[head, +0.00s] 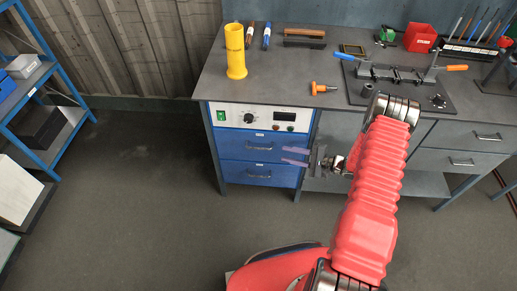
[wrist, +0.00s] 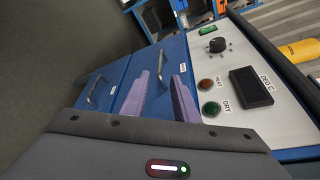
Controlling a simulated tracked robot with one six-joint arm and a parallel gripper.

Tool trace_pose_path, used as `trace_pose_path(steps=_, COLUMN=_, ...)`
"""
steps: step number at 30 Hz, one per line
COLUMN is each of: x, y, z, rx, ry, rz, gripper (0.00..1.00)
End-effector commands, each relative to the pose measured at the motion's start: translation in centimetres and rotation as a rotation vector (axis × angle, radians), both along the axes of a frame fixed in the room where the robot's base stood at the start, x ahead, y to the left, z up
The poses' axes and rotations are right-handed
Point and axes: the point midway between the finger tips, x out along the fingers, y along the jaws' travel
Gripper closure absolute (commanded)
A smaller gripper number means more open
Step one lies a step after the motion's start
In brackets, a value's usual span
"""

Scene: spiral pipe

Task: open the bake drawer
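Two blue drawers, an upper one (head: 232,145) and a lower one (head: 235,173), sit shut under a white control panel at the bench's left end. Each has a silver bar handle; the upper handle (head: 260,148) is left of my gripper and the lower handle (head: 259,176) is below it. Small labels on the drawer fronts are too small to read, so I cannot tell which is the bake drawer. My gripper (head: 283,155) is open and empty, its purple fingers pointing left near the drawers' right side. In the wrist view the upper handle (wrist: 160,65) shows just beyond the fingers (wrist: 163,85).
The control panel (head: 230,115) has a knob, a green switch, buttons and a dark display. A yellow cylinder (head: 235,55) and several tools stand on the grey bench top (head: 275,70). Blue shelving (head: 60,75) is at far left. The floor (head: 140,180) before the drawers is clear.

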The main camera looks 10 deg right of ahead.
Motion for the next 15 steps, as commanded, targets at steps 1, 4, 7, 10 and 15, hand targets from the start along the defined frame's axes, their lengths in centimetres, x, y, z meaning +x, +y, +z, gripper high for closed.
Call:
trace_pose_path(steps=1, x=0.0, y=0.0, z=0.0, rx=0.000, ry=0.000, rz=0.000, gripper=0.73)
trace_pose_path(steps=4, x=0.1, y=0.2, z=0.0, rx=-0.001, ry=0.001, rz=0.001, gripper=0.73)
trace_pose_path(steps=7, x=0.5, y=0.7, z=-0.2, rx=-0.001, ry=0.001, rz=0.002, gripper=0.73)
trace_pose_path(steps=10, x=1.0, y=1.5, z=-0.4, rx=0.000, ry=0.001, rz=0.004, gripper=0.73)
trace_pose_path(steps=15, x=2.4, y=3.5, z=-0.9, rx=-0.001, ry=0.001, rz=0.003, gripper=0.73)
